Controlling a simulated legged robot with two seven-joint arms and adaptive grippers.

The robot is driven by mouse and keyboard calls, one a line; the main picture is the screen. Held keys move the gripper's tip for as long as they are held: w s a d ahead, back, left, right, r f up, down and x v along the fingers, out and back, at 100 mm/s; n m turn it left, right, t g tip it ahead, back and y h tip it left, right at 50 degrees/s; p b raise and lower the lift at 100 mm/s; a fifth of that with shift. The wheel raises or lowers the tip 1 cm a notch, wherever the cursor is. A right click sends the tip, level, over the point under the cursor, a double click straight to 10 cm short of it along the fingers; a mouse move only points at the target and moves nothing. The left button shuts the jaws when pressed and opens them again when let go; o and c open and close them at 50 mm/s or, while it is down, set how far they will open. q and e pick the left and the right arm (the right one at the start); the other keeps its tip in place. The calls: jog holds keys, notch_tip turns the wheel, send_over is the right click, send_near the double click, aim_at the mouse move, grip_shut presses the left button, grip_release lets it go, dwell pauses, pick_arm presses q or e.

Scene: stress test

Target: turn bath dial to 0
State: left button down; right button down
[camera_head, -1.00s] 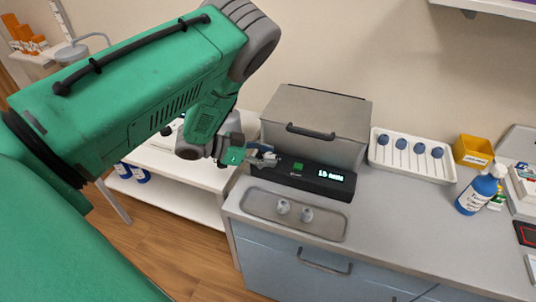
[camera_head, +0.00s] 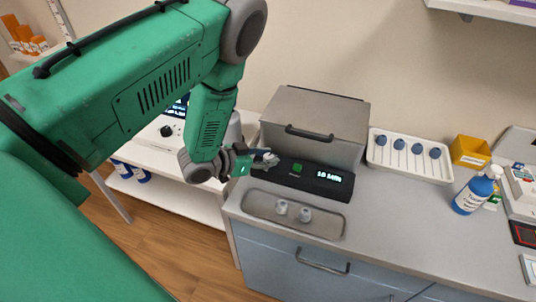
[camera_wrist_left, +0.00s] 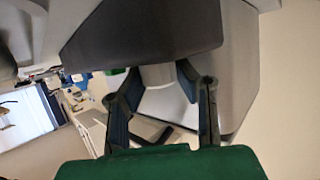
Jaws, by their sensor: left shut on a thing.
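The grey bath (camera_head: 318,112) stands on the counter with its lid closed. Its black front panel (camera_head: 312,172) has a green button (camera_head: 297,168) and a lit display (camera_head: 328,177) with small, hard-to-read digits. My left gripper (camera_head: 266,160) is at the panel's left end, shut on the bath dial, which it mostly hides in the head view. In the left wrist view the pale round dial (camera_wrist_left: 158,76) sits between the two fingers of my left gripper (camera_wrist_left: 156,84). My right gripper is not in view.
A metal tray (camera_head: 255,210) with two small pale pieces lies in front of the panel.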

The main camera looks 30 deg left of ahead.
pick_arm(q)
jog(key=n+t+y, duration=0.1)
jog(key=n+y, duration=0.2)
jog(key=shift+d, duration=0.1)
jog(key=n+y+b, duration=0.1)
jog(key=n+y, duration=0.3)
jog(key=y, duration=0.1)
jog(key=shift+d, duration=0.15)
jog(key=n+g+y, duration=0.1)
jog(key=n+y, duration=0.2)
jog(key=n+g+y, duration=0.1)
jog(key=n+y, duration=0.2)
jog(key=shift+w+b, duration=0.1)
jog(key=shift+b, duration=0.2)
jog(key=shift+g+y, duration=0.3)
jog(key=shift+r, duration=0.1)
jog(key=c, duration=1.5)
grip_release()
jog(key=shift+s+d+r, duration=0.1)
jog(key=shift+s+d, duration=0.2)
jog(key=shift+d, duration=0.05)
jog(key=v, duration=1.1)
